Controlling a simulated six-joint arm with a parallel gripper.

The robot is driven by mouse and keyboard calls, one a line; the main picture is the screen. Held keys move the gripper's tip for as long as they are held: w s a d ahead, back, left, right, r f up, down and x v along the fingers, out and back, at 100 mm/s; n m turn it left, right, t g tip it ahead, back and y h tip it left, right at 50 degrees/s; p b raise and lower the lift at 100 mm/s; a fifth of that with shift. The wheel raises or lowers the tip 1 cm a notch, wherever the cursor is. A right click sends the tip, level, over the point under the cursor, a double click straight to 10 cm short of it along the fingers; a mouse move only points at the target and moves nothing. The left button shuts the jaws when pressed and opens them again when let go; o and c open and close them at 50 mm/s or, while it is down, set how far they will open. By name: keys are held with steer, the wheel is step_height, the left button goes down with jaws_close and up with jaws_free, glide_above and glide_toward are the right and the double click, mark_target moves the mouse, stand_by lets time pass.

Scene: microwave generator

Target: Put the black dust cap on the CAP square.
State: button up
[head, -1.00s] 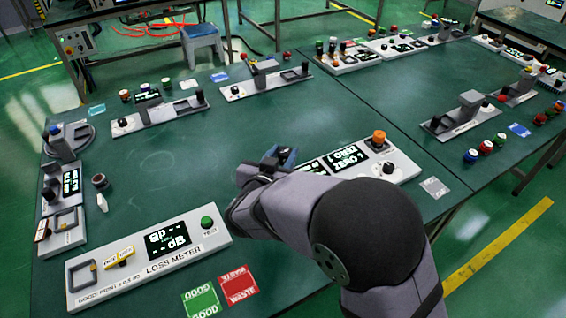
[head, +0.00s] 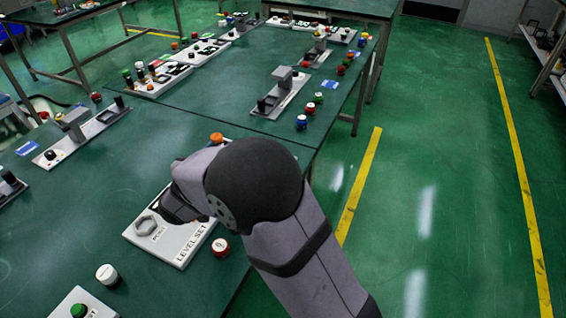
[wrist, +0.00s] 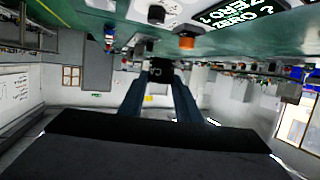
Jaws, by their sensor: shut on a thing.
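My gripper (wrist: 160,84) is shut on a small black piece (wrist: 160,66), which looks like the black dust cap, held between its fingertips in the wrist view. In the head view the dark body of my gripper (head: 178,207) is over the white LEVEL SET panel, and the arm hides the fingertips and the cap. I cannot make out the CAP square in either current view. The arm covers part of the table edge near the panel.
The LEVEL SET panel (head: 160,250) has a grey hexagonal ring (head: 146,226). An orange knob (head: 216,138) stands beyond my arm and also shows in the wrist view (wrist: 186,42).

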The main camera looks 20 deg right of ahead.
steer(key=s+d+r+m+g+h+b, duration=0.1)
steer(key=d+r+m+h, duration=0.1)
steer(key=d, duration=1.6)
steer(key=d+r+m+g+h+b, duration=0.1)
steer(key=d+r, duration=0.2)
steer(key=d, duration=1.6)
steer(key=w+a+f+n+t+y, duration=0.1)
steer(key=w+a+f+n+y, duration=0.1)
steer(key=a, duration=0.6)
steer(key=w+a+f+n+t+y, duration=0.2)
steer(key=a+f+n+y, duration=0.2)
steer(key=a+n+y, duration=0.2)
steer(key=a+y, duration=0.1)
steer(key=a, duration=0.1)
steer(key=shift+w+a+f+y, duration=0.3)
steer(key=shift+w, duration=0.1)
steer(key=shift+f, duration=5)
